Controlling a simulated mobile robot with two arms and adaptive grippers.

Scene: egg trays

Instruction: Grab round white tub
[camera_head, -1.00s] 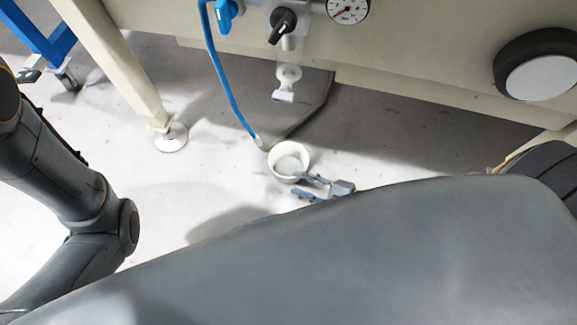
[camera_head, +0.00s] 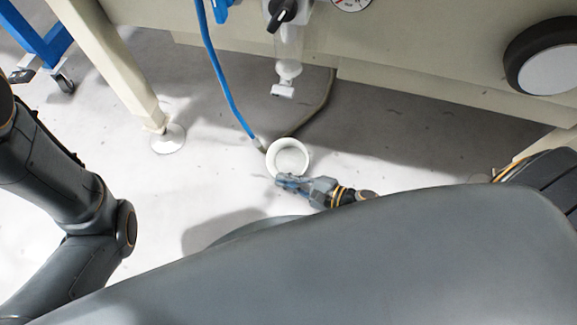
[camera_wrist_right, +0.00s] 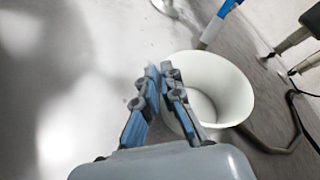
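The round white tub (camera_head: 301,148) is on or just above the pale floor near the middle of the head view. In the right wrist view the tub (camera_wrist_right: 232,90) fills the centre right, with its open top showing. My right gripper (camera_head: 283,180) is at the tub's near rim. In the wrist view the right gripper's fingertips (camera_wrist_right: 160,73) are close together, one finger in front of the opening and one outside, with the tub wall between them. My left arm (camera_head: 95,215) shows at the left; its gripper is out of view.
A blue hose (camera_head: 222,75) hangs down, its end beside the tub. A cream machine frame with a leg (camera_head: 125,80) and round foot (camera_head: 168,139) stands behind. A valve with a black knob (camera_head: 283,12) hangs above. Floor left of the tub is clear.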

